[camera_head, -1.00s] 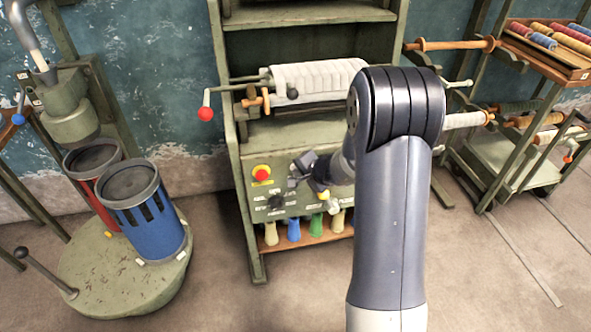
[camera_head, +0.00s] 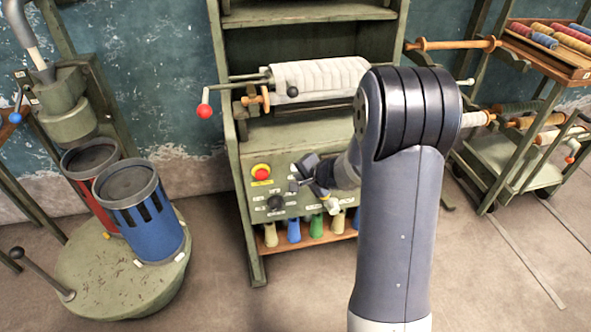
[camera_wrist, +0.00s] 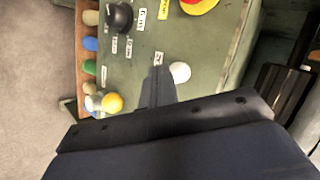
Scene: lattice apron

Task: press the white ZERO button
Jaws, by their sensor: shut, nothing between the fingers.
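A white round button (camera_wrist: 180,72) sits on the green control panel (camera_wrist: 205,55) in the wrist view. A small label beside it is partly covered and too small to read. My gripper (camera_wrist: 158,72) is shut and empty. Its fingertips appear just left of the white button in that picture; I cannot tell whether they touch the panel.
A red button on a yellow base (camera_head: 261,171) and a black knob (camera_head: 275,203) are on the same panel. A yellow knob (camera_wrist: 112,102) has a white round piece beside it. Coloured cones (camera_head: 293,230) stand on a shelf below. A red-tipped crank (camera_head: 204,111) sticks out above.

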